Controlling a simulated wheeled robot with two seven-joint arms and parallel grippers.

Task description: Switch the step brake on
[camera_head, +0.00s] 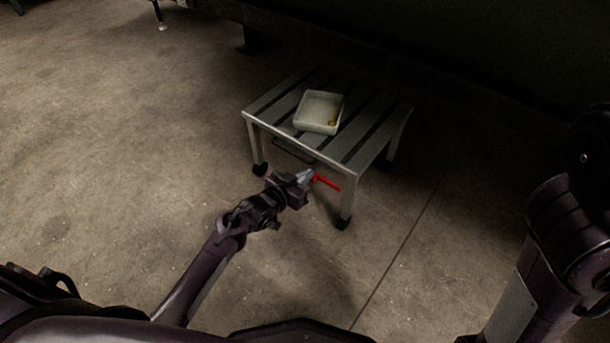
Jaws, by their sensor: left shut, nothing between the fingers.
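The step (268,108) is a low metal stool with a slatted top and dark feet, standing on the floor in the middle of the head view. A red lever (328,183), which looks like the step brake, shows at its near side, between the near legs. My left gripper (308,176) is shut and empty, with its fingertips right at the left end of the red lever. I cannot tell whether they touch it. My right gripper is not in view; only my right arm shows at the right edge.
A white tray (318,128) with a small yellowish thing in it sits on the step's top. A dark handle (294,151) runs along the step's near edge. A large dark structure (480,60) stands behind the step. The concrete floor (110,120) to the left is clear.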

